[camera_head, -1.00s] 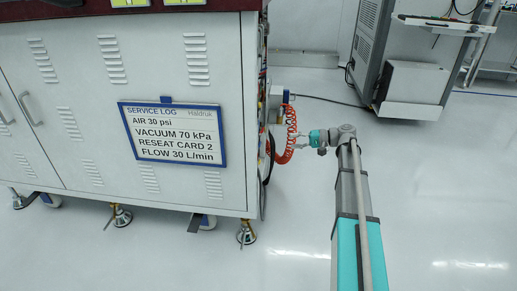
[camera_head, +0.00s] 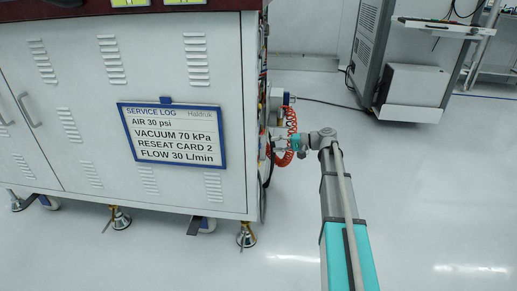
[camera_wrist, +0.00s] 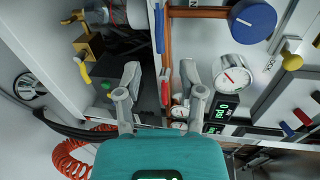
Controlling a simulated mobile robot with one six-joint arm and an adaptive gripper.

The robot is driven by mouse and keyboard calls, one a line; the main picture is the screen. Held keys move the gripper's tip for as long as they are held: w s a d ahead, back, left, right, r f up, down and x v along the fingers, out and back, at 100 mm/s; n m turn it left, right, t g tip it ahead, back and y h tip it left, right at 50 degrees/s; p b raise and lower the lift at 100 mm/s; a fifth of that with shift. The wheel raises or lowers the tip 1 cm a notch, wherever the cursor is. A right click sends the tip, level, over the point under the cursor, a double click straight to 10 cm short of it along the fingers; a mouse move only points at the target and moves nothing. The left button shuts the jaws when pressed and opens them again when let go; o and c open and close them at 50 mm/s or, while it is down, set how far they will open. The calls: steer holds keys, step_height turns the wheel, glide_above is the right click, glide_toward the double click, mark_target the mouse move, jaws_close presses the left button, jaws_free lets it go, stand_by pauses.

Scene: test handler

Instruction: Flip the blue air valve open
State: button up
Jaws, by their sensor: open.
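In the wrist view my gripper (camera_wrist: 161,72) is open and empty, with its two fingers spread wide toward the machine's side panel. A slim blue handle (camera_wrist: 159,29) stands near the top centre, beyond the gap between the fingertips. A red handle (camera_wrist: 165,88) lies between the fingers in the picture. A round blue knob (camera_wrist: 253,20) is at the upper right, and a small blue lever (camera_wrist: 286,129) is at the lower right. No readable label shows which blue part is the air valve. In the head view my gripper (camera_head: 283,143) is beside the cabinet's right side, partly hidden by the coiled hose.
A white-faced gauge (camera_wrist: 232,74) and lit displays sit right of my fingers. Yellow-handled brass fittings (camera_wrist: 88,46) are at the left. An orange coiled hose (camera_wrist: 72,158) hangs lower left.

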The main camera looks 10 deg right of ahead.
steer(key=shift+b+x, duration=0.55)
steer(key=shift+x, duration=2.8)
jaws_close()
steer(key=shift+a, duration=0.15)
